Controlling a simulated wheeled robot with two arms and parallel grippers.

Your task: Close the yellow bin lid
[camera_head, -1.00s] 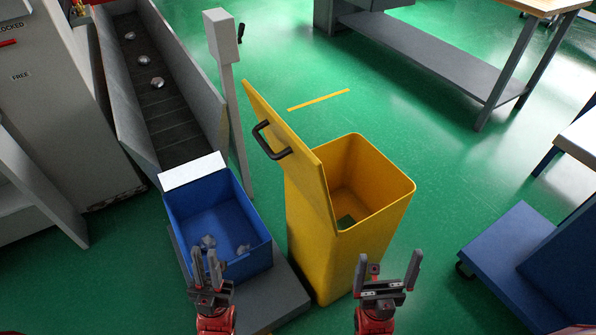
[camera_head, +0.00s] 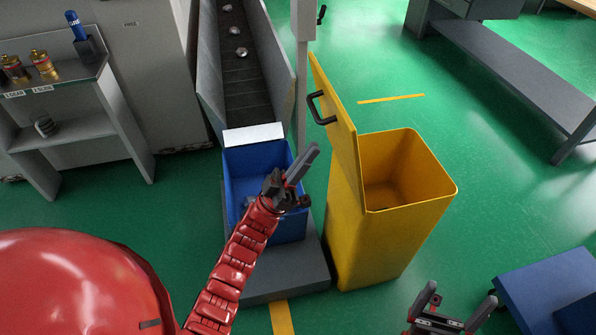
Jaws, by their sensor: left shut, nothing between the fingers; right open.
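The yellow bin (camera_head: 390,245) stands upright on the green floor, right of the middle. Its yellow lid (camera_head: 345,135) stands open, raised along the bin's left side, with a dark handle (camera_head: 320,108) on its outer face. My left gripper (camera_head: 308,160) is shut and empty. In the picture it lies over the blue box, to the left of the lid and below the handle, apart from the lid. My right gripper (camera_head: 458,302) is open and empty at the bottom, in front of the bin and to its right.
A blue box (camera_head: 292,228) sits on a grey platform (camera_head: 285,280) left of the bin. A chute (camera_head: 248,85) with metal pieces and a grey post (camera_head: 303,70) stand behind. A blue cart (camera_head: 545,285) is at the lower right. Green floor is free right of the bin.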

